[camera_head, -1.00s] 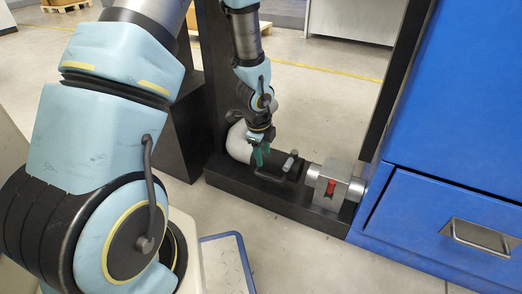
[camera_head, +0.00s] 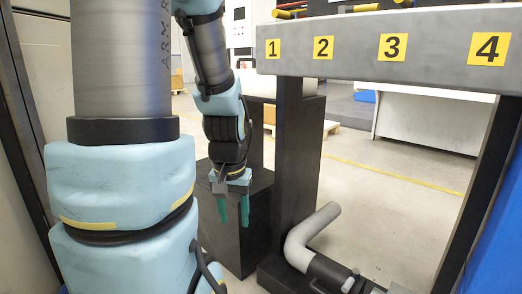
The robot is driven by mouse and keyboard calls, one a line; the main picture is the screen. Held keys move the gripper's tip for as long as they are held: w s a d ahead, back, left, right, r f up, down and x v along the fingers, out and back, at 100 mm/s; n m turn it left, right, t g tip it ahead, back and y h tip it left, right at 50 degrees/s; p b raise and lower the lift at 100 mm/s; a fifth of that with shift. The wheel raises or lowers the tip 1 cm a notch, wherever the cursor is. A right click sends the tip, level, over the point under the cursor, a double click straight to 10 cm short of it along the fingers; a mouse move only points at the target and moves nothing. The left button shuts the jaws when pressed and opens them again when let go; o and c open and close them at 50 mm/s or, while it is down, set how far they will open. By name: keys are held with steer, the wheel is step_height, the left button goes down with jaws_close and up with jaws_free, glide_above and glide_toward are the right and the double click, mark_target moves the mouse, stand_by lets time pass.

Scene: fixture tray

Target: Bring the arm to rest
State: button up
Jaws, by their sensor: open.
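My gripper (camera_head: 233,210) hangs pointing down near the middle left of the head view, with its two green fingers apart and nothing between them. My blue and grey arm fills the left of the view and reaches over to it. The gripper shows in front of a black block (camera_head: 258,218), left of the black upright post. It is apart from the grey bent pipe (camera_head: 303,240), which lies at the lower middle.
A grey beam (camera_head: 350,50) with yellow labels 1 to 4 spans the upper right, with coloured handles on top. A black post (camera_head: 297,160) stands under it. A blue cabinet (camera_head: 498,235) is at the right edge. Open floor (camera_head: 390,205) shows beyond the frame.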

step_height(320, 180, up, 39)
steer(key=n+p, duration=0.1)
steer(key=p, duration=3.7)
steer(key=shift+s+a, duration=0.3)
steer(key=shift+s, duration=0.05)
steer(key=shift+f, duration=0.15)
